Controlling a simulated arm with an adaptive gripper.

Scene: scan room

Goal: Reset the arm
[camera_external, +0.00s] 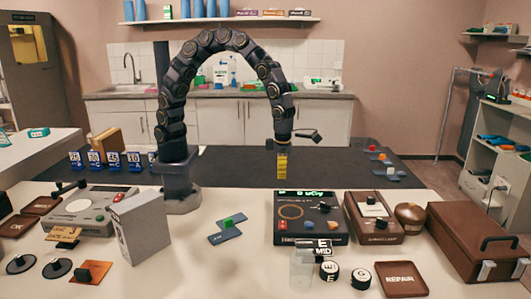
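My arm rises from its round base on the white table, arches over and points straight down on the right. My gripper (282,153) is at the arm's lower end, above the back edge of a dark device (311,228) with a lit green display. A yellow piece (282,167) shows at the gripper's tip. I cannot tell whether it is held or part of the gripper. The fingers are too small and dark to make out their opening.
Below stand a brown device (373,222), a brown case (480,240), a grey box (141,226), a grey device (92,212), a clear container (302,270) and a repair tray (402,285). Blue pieces (224,236) with a green block lie mid-table. The front middle of the table is clear.

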